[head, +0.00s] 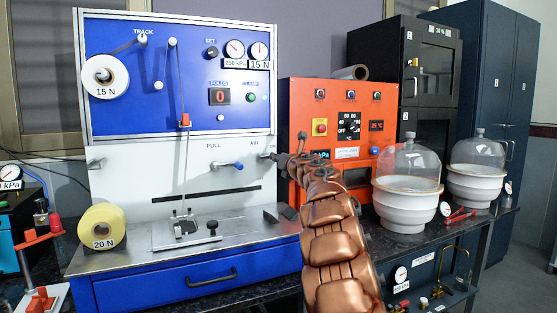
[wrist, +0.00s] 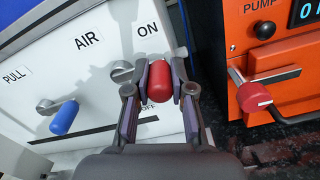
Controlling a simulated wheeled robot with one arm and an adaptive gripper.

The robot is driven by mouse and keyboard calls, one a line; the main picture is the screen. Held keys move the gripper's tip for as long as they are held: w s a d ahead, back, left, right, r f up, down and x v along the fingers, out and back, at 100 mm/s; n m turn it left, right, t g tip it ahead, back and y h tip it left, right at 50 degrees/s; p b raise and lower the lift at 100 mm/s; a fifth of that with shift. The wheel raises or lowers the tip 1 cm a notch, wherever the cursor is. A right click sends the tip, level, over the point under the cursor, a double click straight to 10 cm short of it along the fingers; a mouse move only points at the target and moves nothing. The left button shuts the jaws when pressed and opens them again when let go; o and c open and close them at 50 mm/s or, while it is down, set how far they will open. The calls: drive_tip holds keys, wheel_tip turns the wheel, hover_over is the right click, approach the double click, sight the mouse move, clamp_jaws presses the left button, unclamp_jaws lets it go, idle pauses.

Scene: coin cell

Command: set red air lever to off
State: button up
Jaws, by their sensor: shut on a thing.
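The red air lever (wrist: 155,68) is on the white panel in the wrist view, its grey pivot to the left of its red handle. The handle lies between the ON label (wrist: 148,28) above and the partly covered OFF label (wrist: 152,105) below. My gripper (wrist: 160,82) has one finger on each side of the red handle and is shut on it. In the head view my gripper (head: 281,157) is at the panel's right edge, and the red handle cannot be made out there.
A blue lever (wrist: 64,117) by the PULL label stands left of the red one. Glass bell jars (head: 408,165) stand further right on the dark bench.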

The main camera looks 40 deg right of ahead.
clamp_jaws()
drive_tip(key=shift+f+m, duration=0.1)
drive_tip(key=shift+m, duration=0.3)
drive_tip(key=m, duration=0.1)
drive_tip(key=f+m+p, duration=0.1)
drive_tip(key=m, duration=0.1)
drive_tip(key=shift+w+a+f+m+p, duration=0.1)
drive_tip(key=shift+a+f+m+p, duration=0.2)
drive_tip(key=shift+m+p, duration=0.1)
drive_tip(key=m, duration=0.1)
drive_tip(key=f+m+p, duration=0.1)
drive_tip(key=m, duration=0.1)
drive_tip(key=shift+w+a+f+m, duration=0.15)
drive_tip(key=shift+a+m, duration=0.15)
drive_tip(key=shift+a, duration=0.05)
drive_tip(key=m+p, duration=0.1)
drive_tip(key=a+f+m+p, duration=0.1)
drive_tip(key=m, duration=0.1)
drive_tip(key=shift+w+m, duration=0.2)
drive_tip(key=shift+m, duration=0.1)
drive_tip(key=m+p, duration=0.1)
drive_tip(key=m, duration=0.1)
drive_tip(key=a+m+p, duration=0.1)
drive_tip(key=m, duration=0.1)
drive_tip(key=a+m+p, duration=0.1)
drive_tip(key=m+p, duration=0.1)
drive_tip(key=shift+w+a+f, duration=0.2)
drive_tip(key=shift+w+f, duration=0.15)
drive_tip(key=shift+f, duration=0.05)
